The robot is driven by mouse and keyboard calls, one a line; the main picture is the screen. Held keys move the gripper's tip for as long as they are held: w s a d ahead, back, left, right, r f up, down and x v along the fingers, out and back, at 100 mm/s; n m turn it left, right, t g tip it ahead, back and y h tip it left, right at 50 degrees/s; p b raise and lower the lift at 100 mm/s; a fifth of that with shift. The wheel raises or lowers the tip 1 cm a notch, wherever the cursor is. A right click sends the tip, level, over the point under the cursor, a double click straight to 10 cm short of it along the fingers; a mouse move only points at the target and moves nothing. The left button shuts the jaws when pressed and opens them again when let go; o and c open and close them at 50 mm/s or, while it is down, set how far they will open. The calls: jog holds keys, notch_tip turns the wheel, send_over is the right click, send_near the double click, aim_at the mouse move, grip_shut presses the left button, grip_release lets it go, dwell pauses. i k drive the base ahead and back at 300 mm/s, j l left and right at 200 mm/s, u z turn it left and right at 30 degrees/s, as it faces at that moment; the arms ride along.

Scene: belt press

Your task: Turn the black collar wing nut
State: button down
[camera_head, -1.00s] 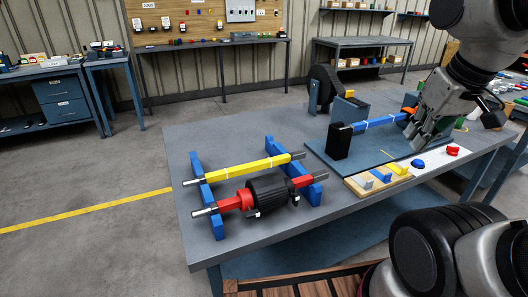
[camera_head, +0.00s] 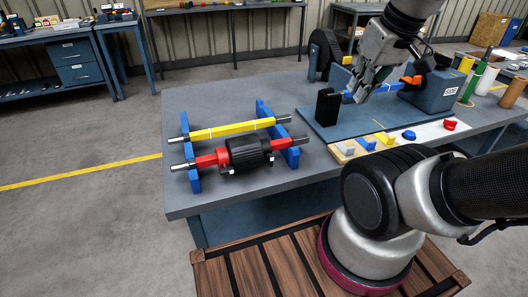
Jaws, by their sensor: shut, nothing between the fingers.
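My gripper (camera_head: 366,92) is shut and empty, pointing down over the blue bar (camera_head: 388,88) on the bench, close to the right of an upright black block (camera_head: 328,106). I cannot tell whether the fingertips touch the bar. An orange part (camera_head: 410,81) shows at the bar's right end. A black ribbed cylinder (camera_head: 250,152) sits around a red bar (camera_head: 206,160) on the rack at the left, well apart from my gripper. I cannot make out which part is the black collar's wing nut; my fingers hide part of the blue bar.
A yellow bar (camera_head: 225,129) lies across the blue rack (camera_head: 263,107). Small coloured pieces, such as a red one (camera_head: 449,125), stand on a strip along the bench's front edge. A blue-grey machine box (camera_head: 430,95) and upright rolls (camera_head: 481,84) are at the right. The bench's (camera_head: 210,97) left rear surface is clear.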

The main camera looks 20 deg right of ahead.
aim_at(271, 157)
jog(key=k+l, duration=0.25)
jog(key=l, duration=0.15)
jog(key=k+l, duration=0.2)
jog(key=l, duration=0.25)
jog(key=k+l, duration=0.25)
jog(key=l, duration=0.15)
jog(key=u, duration=0.05)
